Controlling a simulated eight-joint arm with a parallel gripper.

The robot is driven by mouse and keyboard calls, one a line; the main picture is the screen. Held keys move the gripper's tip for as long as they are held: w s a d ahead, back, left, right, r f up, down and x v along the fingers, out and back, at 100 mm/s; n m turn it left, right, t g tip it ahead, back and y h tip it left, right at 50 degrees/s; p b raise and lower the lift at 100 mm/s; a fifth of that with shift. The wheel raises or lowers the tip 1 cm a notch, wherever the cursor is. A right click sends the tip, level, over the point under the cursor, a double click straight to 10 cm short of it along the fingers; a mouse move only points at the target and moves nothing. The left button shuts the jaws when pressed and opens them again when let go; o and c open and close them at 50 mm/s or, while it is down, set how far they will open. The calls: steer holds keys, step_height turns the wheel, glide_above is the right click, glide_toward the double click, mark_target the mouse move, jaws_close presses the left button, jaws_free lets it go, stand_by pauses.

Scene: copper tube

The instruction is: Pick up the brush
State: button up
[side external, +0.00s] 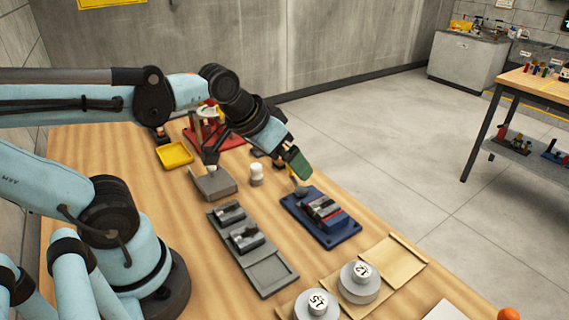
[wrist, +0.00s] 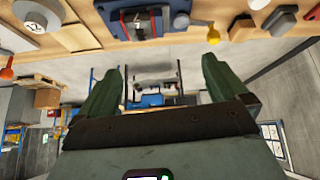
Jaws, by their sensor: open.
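My gripper (side external: 300,172) is over the table in the side view, above its far long edge and close to the blue fixture. In the wrist view my gripper (wrist: 162,64) has its two green fingers wide apart, with nothing between them. I cannot make out a brush for certain in either view. A small pale object (side external: 301,190) shows just below the gripper in the side view, too small to name. A grey block (side external: 212,183) with a thin dark upright piece stands left of the gripper.
A grey tray (side external: 265,272) with clamps, a white-capped jar (side external: 256,174), a yellow tray (side external: 174,154), a red stand (side external: 229,141) and numbered round weights (side external: 360,284) share the wooden table. Floor lies beyond its edge.

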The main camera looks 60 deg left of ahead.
steer(key=shift+s+d+f+m, duration=0.3)
steer(key=shift+s+f, duration=0.1)
steer(key=shift+f, duration=0.15)
steer(key=shift+s+d+f, duration=0.1)
steer(key=shift+f, duration=0.1)
steer(key=shift+c, duration=1.1)
steer(key=shift+t, duration=0.3)
steer(key=c, duration=0.3)
steer(key=w+a+r+g, duration=0.2)
steer(key=w+a+g, duration=0.3)
steer(key=w+a, duration=0.8)
steer(key=a+f+g, duration=0.2)
steer(key=a+f, duration=0.2)
steer(key=a, duration=0.3)
steer(key=f, duration=0.7)
steer(key=w+f, duration=0.1)
steer(key=f, duration=0.3)
